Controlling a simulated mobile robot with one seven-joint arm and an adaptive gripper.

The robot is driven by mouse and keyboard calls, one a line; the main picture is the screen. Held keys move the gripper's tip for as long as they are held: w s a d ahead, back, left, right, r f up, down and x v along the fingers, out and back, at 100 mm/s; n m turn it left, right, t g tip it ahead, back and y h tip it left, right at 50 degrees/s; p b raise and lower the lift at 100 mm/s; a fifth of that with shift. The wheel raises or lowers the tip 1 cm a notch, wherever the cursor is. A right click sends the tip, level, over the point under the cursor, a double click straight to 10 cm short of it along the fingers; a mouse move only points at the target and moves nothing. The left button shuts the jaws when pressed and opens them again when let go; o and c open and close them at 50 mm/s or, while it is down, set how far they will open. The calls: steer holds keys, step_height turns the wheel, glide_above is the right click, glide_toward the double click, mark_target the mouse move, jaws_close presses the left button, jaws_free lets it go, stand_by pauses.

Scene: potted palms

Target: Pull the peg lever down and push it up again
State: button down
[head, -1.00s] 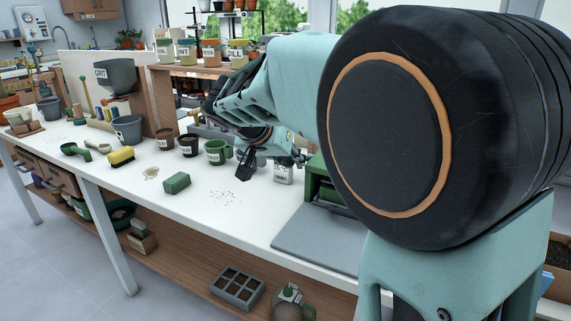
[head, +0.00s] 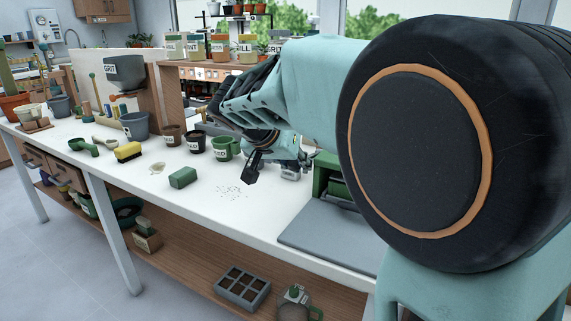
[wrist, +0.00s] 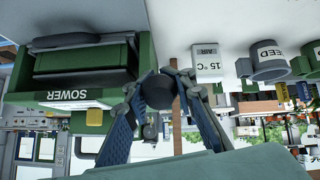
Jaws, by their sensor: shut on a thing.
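The green sower (wrist: 85,65) with its "SOWER" label fills the left of the wrist view, which is upside down. In the head view the sower (head: 328,178) stands on the bench, partly hidden behind my arm. The peg lever's dark round knob (wrist: 157,92) sits beside the sower, between my fingers. My gripper (wrist: 163,90) is shut on this knob. In the head view my gripper (head: 290,170) is low beside the sower, and the knob cannot be made out there. The lever's shaft is mostly hidden.
A white "15 °C AIR" block (wrist: 207,62) stands close to my gripper. A seed cup (wrist: 268,62) and a green mug (head: 226,149) are farther along. A green block (head: 183,178) and a yellow sponge (head: 128,152) lie on the white bench (head: 215,210), whose front is mostly clear.

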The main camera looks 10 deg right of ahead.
steer(key=c, duration=1.6)
jaws_free()
steer(key=v, duration=1.2)
steer(key=shift+a, duration=0.1)
